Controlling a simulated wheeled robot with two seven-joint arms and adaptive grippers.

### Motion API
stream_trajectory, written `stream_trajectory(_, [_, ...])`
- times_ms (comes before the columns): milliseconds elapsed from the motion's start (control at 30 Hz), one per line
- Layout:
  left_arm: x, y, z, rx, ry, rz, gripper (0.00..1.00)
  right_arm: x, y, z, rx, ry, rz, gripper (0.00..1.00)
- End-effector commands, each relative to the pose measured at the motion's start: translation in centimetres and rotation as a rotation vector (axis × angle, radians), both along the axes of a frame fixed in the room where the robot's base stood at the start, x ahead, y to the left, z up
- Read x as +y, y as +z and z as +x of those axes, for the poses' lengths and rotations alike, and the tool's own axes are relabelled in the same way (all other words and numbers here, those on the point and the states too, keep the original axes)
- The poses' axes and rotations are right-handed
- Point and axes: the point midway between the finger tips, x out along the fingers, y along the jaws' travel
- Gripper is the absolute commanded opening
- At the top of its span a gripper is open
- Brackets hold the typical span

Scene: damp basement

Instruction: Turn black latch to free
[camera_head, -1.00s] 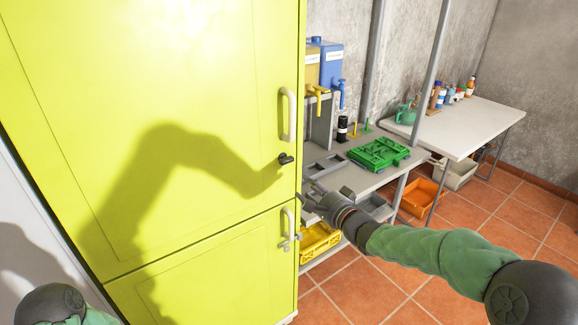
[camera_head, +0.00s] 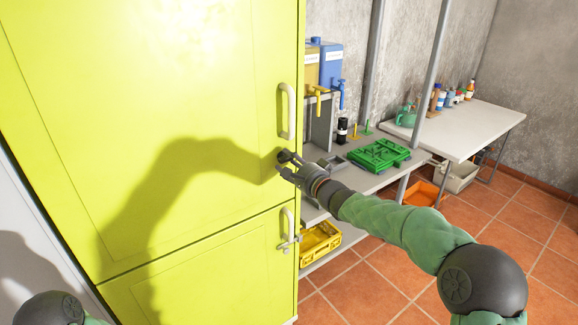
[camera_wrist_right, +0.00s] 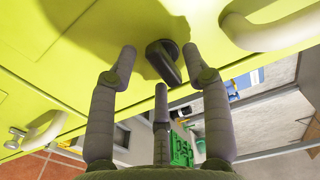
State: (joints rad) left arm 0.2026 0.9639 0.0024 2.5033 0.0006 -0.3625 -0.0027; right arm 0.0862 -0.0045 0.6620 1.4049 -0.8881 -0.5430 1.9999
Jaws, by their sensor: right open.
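The black latch (camera_wrist_right: 163,62) is a dark knob on the yellow-green cabinet door (camera_head: 200,90), below the upper white handle (camera_head: 287,112). In the right wrist view it sits between and just beyond the fingertips of my right gripper (camera_wrist_right: 158,68). The fingers are spread and I see no clear contact with the latch. In the head view my right gripper (camera_head: 287,165) is at the latch and partly covers it (camera_head: 283,156). My left gripper is not in view; only part of my left arm shows at the bottom left corner.
A lower door has a white handle with a grey latch (camera_head: 288,242). Right of the cabinet stands a workbench with a green case (camera_head: 378,155), a yellow crate (camera_head: 320,242) below, and an orange bin (camera_head: 424,194). A white table (camera_head: 470,125) is farther right.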

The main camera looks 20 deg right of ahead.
Motion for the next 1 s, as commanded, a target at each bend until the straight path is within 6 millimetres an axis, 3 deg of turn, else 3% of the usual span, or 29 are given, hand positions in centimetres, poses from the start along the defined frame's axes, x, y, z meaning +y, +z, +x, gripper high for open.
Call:
stream_trajectory(300, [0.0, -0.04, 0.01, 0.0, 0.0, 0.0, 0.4, 0.1, 0.03, 0.26, 0.0, 0.0, 0.0, 0.49])
stream_trajectory(500, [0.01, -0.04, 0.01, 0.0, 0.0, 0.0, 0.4, 0.08, 0.01, 0.25, 0.0, 0.0, 0.0, 0.0])
stream_trajectory(1000, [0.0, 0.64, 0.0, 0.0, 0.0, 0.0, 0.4, 0.0, 0.05, 0.24, -0.027, -0.001, -0.084, 0.0])
